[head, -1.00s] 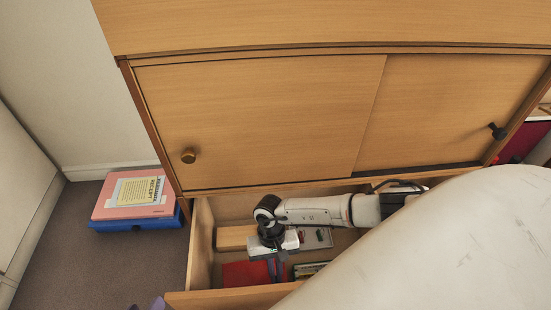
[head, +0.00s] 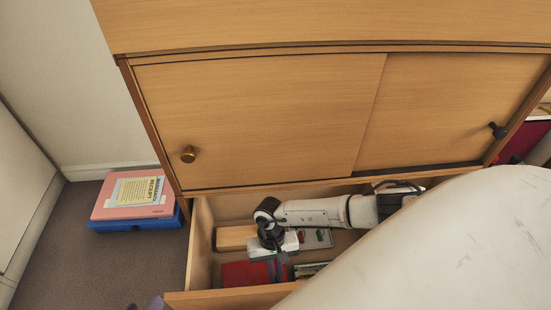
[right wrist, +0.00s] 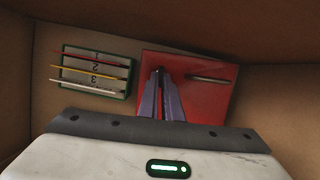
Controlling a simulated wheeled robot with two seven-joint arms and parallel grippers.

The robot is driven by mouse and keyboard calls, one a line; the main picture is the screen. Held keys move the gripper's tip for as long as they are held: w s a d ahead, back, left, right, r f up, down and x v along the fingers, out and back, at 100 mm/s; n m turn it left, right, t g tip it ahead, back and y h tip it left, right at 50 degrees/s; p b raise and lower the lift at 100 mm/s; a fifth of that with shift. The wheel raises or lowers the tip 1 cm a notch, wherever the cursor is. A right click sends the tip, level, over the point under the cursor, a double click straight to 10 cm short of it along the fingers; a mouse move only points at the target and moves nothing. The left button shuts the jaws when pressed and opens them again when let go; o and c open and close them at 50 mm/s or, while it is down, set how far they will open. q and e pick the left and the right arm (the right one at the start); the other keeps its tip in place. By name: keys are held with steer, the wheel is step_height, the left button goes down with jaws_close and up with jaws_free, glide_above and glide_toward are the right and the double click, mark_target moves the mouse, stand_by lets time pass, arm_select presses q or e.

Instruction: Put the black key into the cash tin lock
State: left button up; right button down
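The red cash tin (right wrist: 215,92) lies in the open drawer, with a dark slim handle on its top in the right wrist view. It also shows in the head view (head: 240,273), partly covered by my gripper. My right gripper (right wrist: 161,74) is over the tin, its fingers close together with a small dark thing between the tips. This looks like the black key (right wrist: 160,76), mostly hidden by the fingers. The lock is hidden, and I cannot tell whether the key touches it. Purple tips of my left gripper (head: 150,304) show at the bottom edge of the head view.
A green-framed tray (right wrist: 95,88) with coloured sticks lies beside the tin. A grey tray (head: 326,241) with small coloured items and a wooden block (head: 234,237) lie further back. The drawer walls (head: 200,245) are close around my right gripper.

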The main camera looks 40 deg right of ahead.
arm_select(q)
steer(key=shift+f, duration=0.1)
arm_select(e)
steer(key=shift+f, duration=1.15)
stand_by(0.5)
steer(key=c, duration=2)
jaws_free()
steer(key=o, duration=0.6)
steer(key=shift+r, duration=0.1)
steer(key=shift+p+v, duration=0.65)
steer(key=shift+v, duration=0.4)
arm_select(q)
steer(key=shift+s+r+p, duration=0.1)
steer(key=shift+r+p, duration=1.4)
steer(key=shift+r, duration=0.05)
arm_select(e)
steer(key=shift+v, duration=2.9)
